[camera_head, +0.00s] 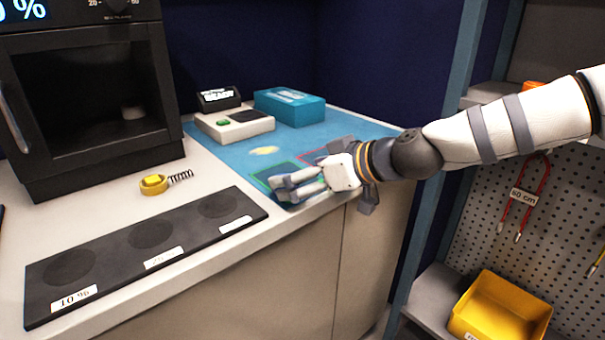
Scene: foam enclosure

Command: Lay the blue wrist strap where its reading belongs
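I cannot make out a blue wrist strap in the head view. My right gripper (283,188) is low over the front edge of the blue mat (337,128), at a green-outlined field (262,176) and beside a red-outlined field (312,157). Its two fingers show a narrow gap, but I cannot tell whether anything is between them. The hand hides part of both fields. A tester (235,122) with a small dark display (219,98) stands at the back of the mat. My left gripper is not in view.
A yellow band with a coiled cord (155,184) lies on the bench. A black plate (150,243) with round recesses and percent labels lies in front. A dark oven (95,100) stands at left, a blue box (290,106) behind. A yellow bin (500,308) sits low at right.

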